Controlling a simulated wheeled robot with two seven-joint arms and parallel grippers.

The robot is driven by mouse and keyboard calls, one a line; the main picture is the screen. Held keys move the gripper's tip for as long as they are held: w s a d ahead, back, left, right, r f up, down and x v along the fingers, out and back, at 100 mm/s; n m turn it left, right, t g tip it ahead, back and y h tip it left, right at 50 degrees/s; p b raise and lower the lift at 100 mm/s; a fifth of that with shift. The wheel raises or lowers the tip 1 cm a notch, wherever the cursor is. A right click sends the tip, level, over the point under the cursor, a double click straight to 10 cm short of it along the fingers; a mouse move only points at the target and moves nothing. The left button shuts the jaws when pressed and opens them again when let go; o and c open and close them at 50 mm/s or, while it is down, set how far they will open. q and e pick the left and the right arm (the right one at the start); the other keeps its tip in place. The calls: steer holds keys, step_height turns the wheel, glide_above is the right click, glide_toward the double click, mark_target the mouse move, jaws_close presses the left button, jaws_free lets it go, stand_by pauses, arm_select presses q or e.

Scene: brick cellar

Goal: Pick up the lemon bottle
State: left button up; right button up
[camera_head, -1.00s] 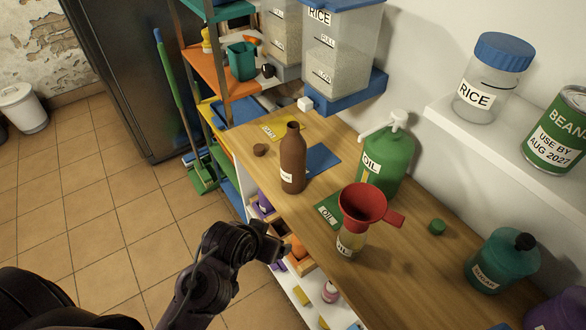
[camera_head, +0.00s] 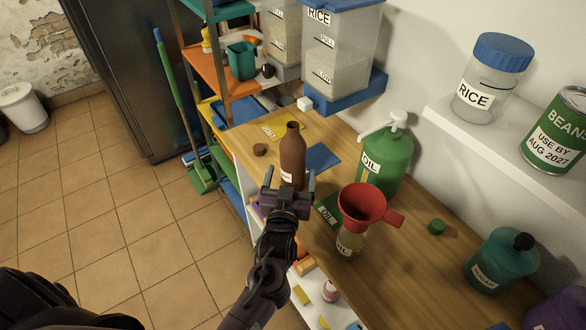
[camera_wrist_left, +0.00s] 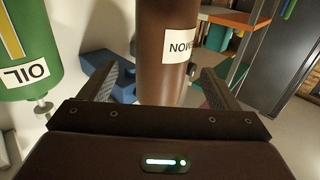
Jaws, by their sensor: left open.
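The lemon bottle (camera_head: 292,152) is brown with a narrow open neck and stands upright on the wooden counter. My left gripper (camera_head: 289,178) is open just in front of its lower part in the head view, hiding part of its base. In the left wrist view the bottle (camera_wrist_left: 164,60) rises straight ahead, between the two spread fingers (camera_wrist_left: 160,85). Its white label is partly readable and upside down. I cannot tell whether the fingers touch it. My right gripper is not in view.
A green oil can (camera_head: 386,158) stands right of the bottle. A red funnel (camera_head: 362,204) sits in a small oil bottle (camera_head: 350,242) nearer me. A brown cap (camera_head: 260,149) lies left of the bottle. A teal jar (camera_head: 492,264) stands farther right.

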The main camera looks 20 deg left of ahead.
arm_select(q)
steer(key=w+p, duration=0.1)
steer(key=w, duration=0.1)
steer(key=w+a, duration=0.1)
steer(key=w, duration=0.1)
steer(key=w+p, duration=0.1)
steer(key=w, duration=0.2)
steer(key=shift+a+r+p, duration=0.2)
steer(key=shift+a+p, duration=0.05)
steer(key=shift+p, duration=0.1)
steer(key=shift+c, duration=0.3)
steer(key=shift+c, duration=1.2)
steer(key=c, duration=1)
steer(key=shift+r, duration=0.1)
steer(key=shift+c, duration=0.5)
steer(key=shift+r, duration=0.1)
